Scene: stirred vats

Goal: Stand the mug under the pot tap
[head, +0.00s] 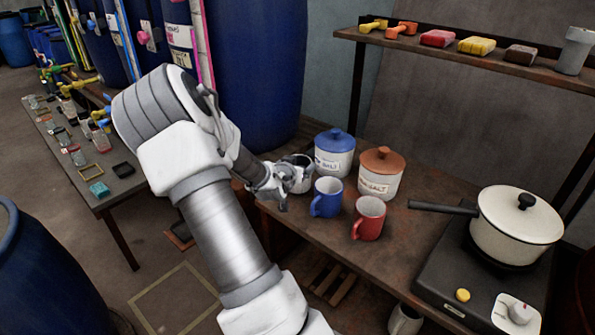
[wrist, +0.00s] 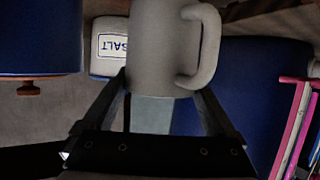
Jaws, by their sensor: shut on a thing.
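My gripper (head: 275,187) is shut on a grey mug (head: 300,172), beside the left end of the brown bench. In the wrist view the mug (wrist: 163,45) sits between the two fingers (wrist: 163,92), its handle on the right. That view is upside down, judging by the inverted SALT label. In the head view part of the mug is hidden by the gripper. I cannot make out a tap on the white cooking pot (head: 515,225), which stands lidded on a dark hotplate at the right.
A blue mug (head: 327,197) and a red mug (head: 368,218) stand close right of my gripper. Behind them are blue-lidded (head: 334,155) and orange-lidded (head: 380,175) salt jars. Blue vats (head: 255,65) stand behind. The pan handle juts left over the bench (head: 400,250).

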